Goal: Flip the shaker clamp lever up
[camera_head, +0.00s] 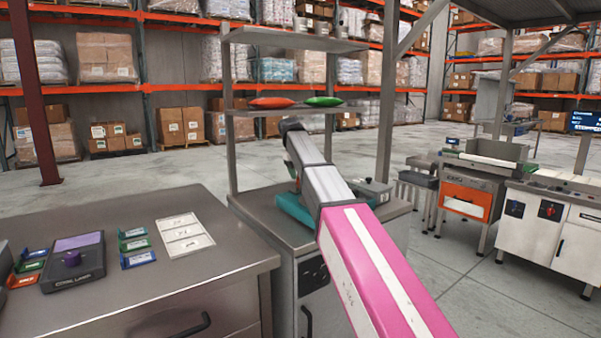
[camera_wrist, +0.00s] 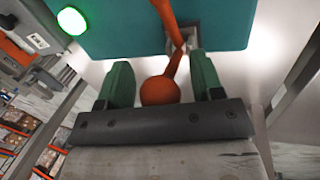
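The shaker clamp lever (camera_wrist: 172,62) is orange with a round ball knob (camera_wrist: 158,90) and shows in the wrist view. It runs from the knob to a small metal bracket (camera_wrist: 187,38) beside the teal body (camera_wrist: 100,28). In the head view, a teal base (camera_head: 293,208) stands on the metal bench, mostly hidden behind my arm. My gripper (camera_wrist: 161,78) has its two green fingers apart, one on each side of the knob. A gap shows beside the knob, so the fingers do not look closed on it. The lever is hidden in the head view.
A shelf (camera_head: 290,110) over the bench holds an orange pouch (camera_head: 271,102) and a green pouch (camera_head: 323,101). A grey box (camera_head: 371,191) sits right of my arm. A lit green lamp (camera_wrist: 71,20) shows in the wrist view. The left counter (camera_head: 120,292) carries a dark device and cards.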

